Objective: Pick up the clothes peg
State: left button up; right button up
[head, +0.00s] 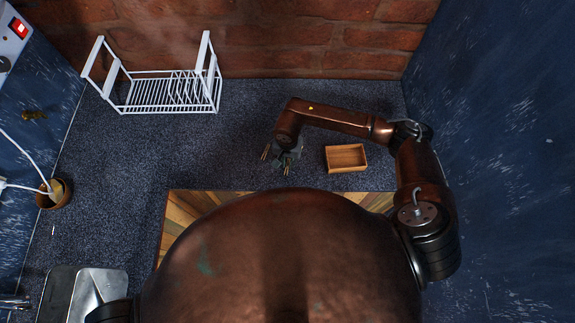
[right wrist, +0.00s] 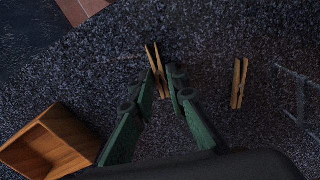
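Two wooden clothes pegs lie on the dark speckled counter in the right wrist view. One peg (right wrist: 154,62) is at the fingertips of my right gripper (right wrist: 161,78), with its lower end in the gap between the fingers. The other peg (right wrist: 239,84) lies apart to the right. My right gripper also shows in the head view (head: 288,156), low over the counter, with small peg-like pieces (head: 265,152) around it. Its green fingers stand apart, with a gap beside the peg; I see no firm grip. My left gripper is not in view.
An open wooden box (head: 346,158) stands just right of the right gripper; it also shows in the right wrist view (right wrist: 48,143). A white dish rack (head: 170,108) stands at the back left by the brick wall. A brown pot (head: 66,194) is at far left. The counter between is clear.

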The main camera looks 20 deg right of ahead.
grip_shut()
jog(key=shift+r, duration=0.1)
